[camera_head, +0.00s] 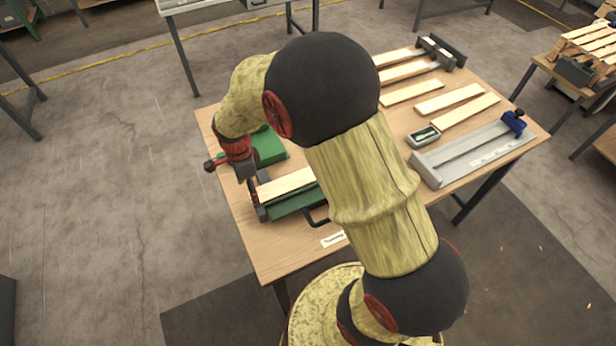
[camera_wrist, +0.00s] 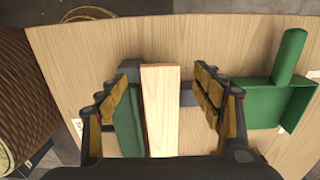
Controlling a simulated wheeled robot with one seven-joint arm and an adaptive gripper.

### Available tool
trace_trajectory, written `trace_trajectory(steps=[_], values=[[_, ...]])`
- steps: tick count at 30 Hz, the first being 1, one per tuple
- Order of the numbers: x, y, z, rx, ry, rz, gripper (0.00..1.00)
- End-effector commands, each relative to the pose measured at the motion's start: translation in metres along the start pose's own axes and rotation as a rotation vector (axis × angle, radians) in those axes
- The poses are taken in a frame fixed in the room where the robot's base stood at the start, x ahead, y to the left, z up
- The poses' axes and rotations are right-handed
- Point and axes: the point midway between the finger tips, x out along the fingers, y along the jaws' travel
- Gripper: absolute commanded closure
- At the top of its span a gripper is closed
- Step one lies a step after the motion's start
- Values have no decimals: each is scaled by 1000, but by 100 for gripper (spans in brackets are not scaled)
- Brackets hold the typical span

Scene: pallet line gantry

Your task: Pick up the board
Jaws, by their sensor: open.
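A pale wooden board (camera_wrist: 160,108) shows upright in the wrist view, between the two fingers of my open gripper (camera_wrist: 163,100). The fingers stand apart from it, with a gap on each side. In the head view a pale board (camera_head: 287,184) lies on the green device (camera_head: 296,203) at the near left of the table. My gripper (camera_head: 244,172) is at that device's left end, with its fingers partly hidden. My arm covers the right part of the device in the head view.
The wooden table (camera_head: 293,252) bears several more pale boards (camera_head: 412,93) at the back right. A grey guide (camera_head: 473,152) with a blue clamp (camera_head: 513,124) and a small meter (camera_head: 423,137) lie at right. A green box (camera_wrist: 250,101) stands beside my gripper. The table's front left is clear.

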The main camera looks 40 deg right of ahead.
Motion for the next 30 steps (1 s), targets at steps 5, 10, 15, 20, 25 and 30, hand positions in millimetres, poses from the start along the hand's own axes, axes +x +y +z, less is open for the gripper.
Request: trace_trajectory(steps=[5, 10, 15, 20, 25, 30], values=[[28, 0, 2, -1, 0, 2, 33], [36, 0, 2, -1, 0, 1, 33], [35, 0, 2, -1, 0, 0, 36], [35, 0, 2, -1, 0, 0, 45], [35, 0, 2, -2, 0, 0, 54], [34, 0, 2, -2, 0, 0, 64]])
